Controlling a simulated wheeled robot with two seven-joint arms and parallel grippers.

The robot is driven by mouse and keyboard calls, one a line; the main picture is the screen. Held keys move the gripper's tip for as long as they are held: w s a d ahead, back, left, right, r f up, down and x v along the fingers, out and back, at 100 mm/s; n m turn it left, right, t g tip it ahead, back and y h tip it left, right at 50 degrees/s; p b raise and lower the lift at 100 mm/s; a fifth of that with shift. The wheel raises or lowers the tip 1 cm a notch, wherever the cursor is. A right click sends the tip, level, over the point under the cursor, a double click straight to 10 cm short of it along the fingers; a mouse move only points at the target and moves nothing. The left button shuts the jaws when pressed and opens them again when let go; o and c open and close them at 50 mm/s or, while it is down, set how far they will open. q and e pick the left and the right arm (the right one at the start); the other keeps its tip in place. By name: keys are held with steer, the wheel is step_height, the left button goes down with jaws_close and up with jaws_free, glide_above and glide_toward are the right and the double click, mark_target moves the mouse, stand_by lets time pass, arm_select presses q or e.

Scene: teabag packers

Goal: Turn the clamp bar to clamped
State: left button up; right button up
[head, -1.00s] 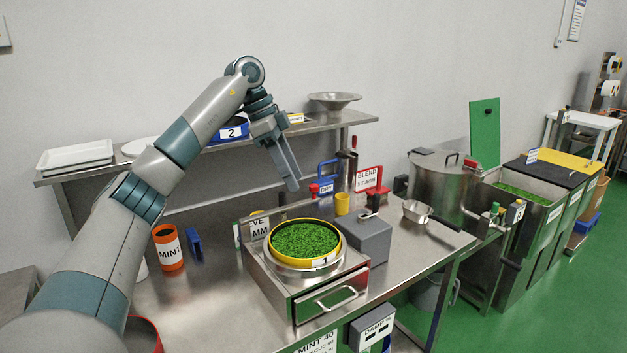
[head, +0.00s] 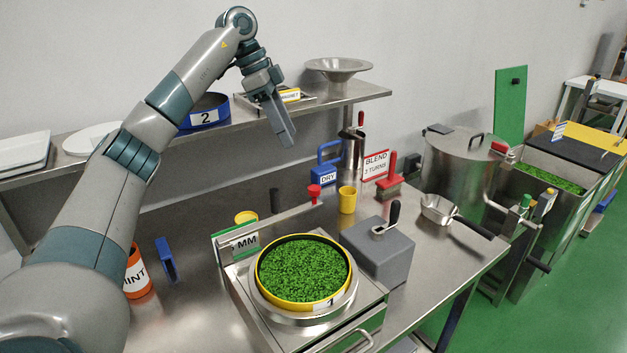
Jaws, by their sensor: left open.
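A yellow-rimmed round sieve (head: 262,292) full of green leaf sits on a metal sieve machine (head: 372,297). A plate with green and "MM" lettering (head: 243,243) stands at its back left. A grey block (head: 377,255) beside it carries a small metal piece with an upright black handle (head: 394,212). I cannot tell for sure which part is the clamp bar. My left gripper (head: 284,132) is open and empty, pointing down in front of the back shelf, high above the table and apart from the sieve. My right gripper is out of view.
Behind the sieve stand a yellow cup (head: 347,200), a blue DRY holder (head: 327,168), a red funnel-like piece (head: 314,193) and a BLEND sign (head: 375,165). A long-handled scoop (head: 438,210) lies at right. An orange MINT tin (head: 137,275) stands at left. The shelf (head: 352,97) holds trays and a bowl.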

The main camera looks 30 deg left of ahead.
arm_select(q)
steer(key=p, duration=0.3)
glide_toward(313, 186)
steer(key=x, duration=0.9)
steer(key=shift+w+f+p, duration=0.15)
steer(key=shift+f+p, duration=0.1)
steer(key=shift+p, duration=0.05)
steer(key=shift+w+d+f, duration=0.15)
steer(key=shift+d+f, duration=0.05)
steer(key=shift+f, duration=0.45)
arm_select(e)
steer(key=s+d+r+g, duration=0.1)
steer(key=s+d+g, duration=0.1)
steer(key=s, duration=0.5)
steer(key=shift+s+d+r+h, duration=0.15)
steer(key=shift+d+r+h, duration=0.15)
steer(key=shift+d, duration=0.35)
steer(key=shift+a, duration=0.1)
arm_select(q)
steer(key=c, duration=0.9)
jaws_close()
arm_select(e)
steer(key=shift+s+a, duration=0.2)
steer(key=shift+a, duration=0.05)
